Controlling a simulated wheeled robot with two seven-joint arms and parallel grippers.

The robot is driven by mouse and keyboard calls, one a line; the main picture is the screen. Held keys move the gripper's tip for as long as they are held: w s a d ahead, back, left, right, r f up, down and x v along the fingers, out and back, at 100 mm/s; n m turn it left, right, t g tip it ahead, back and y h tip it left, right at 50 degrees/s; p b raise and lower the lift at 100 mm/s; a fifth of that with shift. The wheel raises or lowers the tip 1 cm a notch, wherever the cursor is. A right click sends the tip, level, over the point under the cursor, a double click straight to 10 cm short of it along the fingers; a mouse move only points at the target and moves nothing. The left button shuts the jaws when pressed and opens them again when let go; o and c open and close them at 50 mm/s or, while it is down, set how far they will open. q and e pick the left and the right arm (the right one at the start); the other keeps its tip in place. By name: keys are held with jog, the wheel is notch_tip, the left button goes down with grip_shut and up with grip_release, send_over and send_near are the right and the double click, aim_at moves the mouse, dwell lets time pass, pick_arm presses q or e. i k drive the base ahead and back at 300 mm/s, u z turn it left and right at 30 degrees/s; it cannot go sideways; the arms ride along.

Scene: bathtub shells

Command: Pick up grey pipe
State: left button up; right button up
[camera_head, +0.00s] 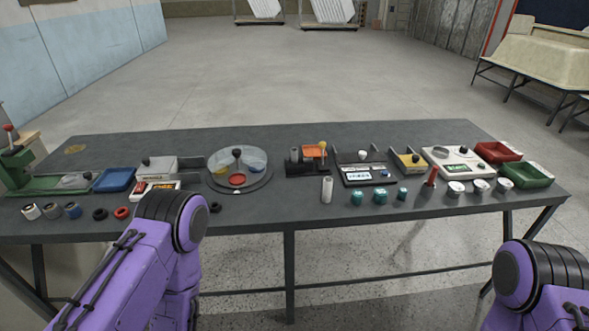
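On the front left of the dark table (120,225) is a row of short pipe-like pieces. One is whitish (31,212), one is grey (52,210) and one is blue (73,210). A taller pale grey cylinder (327,189) stands upright near the middle of the front edge. I cannot tell for sure which of these is the grey pipe. Only the purple links of my two arms show, one at lower left and one at lower right. Both grippers are out of the picture.
Behind the left row are a green press (18,172) and a blue tray (115,180). A round divided dish (238,172) stands left of middle. Several teal pieces, a red tray (497,152) and a green tray (526,175) are to the right. The table's back strip is mostly clear.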

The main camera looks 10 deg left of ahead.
aim_at(293, 151)
jog(key=z, duration=0.7)
jog(key=i, duration=0.7)
jog(key=u, duration=0.8)
